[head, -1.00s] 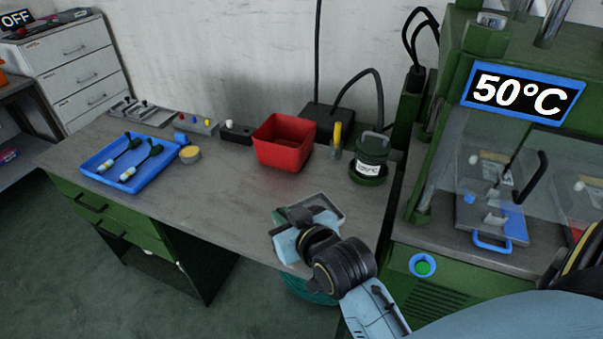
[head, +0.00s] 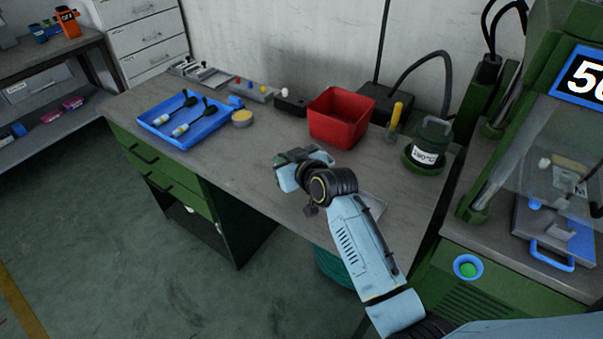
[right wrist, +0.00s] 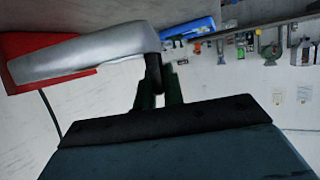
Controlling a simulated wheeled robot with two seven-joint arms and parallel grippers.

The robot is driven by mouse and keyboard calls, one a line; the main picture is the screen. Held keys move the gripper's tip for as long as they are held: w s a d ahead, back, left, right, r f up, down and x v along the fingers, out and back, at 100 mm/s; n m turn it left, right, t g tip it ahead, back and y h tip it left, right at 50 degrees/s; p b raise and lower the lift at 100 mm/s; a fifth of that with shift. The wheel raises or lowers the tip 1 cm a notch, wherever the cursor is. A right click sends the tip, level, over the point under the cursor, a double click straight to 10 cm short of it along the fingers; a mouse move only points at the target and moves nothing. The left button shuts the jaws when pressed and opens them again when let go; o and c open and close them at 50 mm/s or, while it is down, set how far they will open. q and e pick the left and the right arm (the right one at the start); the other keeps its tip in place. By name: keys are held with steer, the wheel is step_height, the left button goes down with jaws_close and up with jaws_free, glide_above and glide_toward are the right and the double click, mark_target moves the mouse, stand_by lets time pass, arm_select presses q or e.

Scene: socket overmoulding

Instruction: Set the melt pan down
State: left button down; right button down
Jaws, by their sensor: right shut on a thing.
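My right gripper (head: 291,157) is over the middle of the worktable, in front of the red bin. In the right wrist view its green fingers (right wrist: 159,82) are shut on the dark handle of the silver melt pan (right wrist: 88,52). The pan fills the upper left of that view, seen from its side; its inside is hidden. In the head view I cannot make the pan out clearly behind the gripper and wrist. I cannot tell whether it touches the table. My left gripper is not in view.
A grey shallow tray (head: 371,203) lies at the table's front, partly behind my arm. A red bin (head: 341,117), green pot (head: 432,143) and yellow-handled tool (head: 394,120) stand behind. A blue tray (head: 214,123) with dark-handled tools lies left. Bare tabletop (head: 240,165) lies between.

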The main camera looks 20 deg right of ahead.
step_height(320, 180, down, 8)
steer(key=shift+r+b, duration=0.2)
steer(key=shift+b, duration=0.65)
steer(key=c, duration=1.5)
jaws_free()
steer(key=shift+f, duration=0.1)
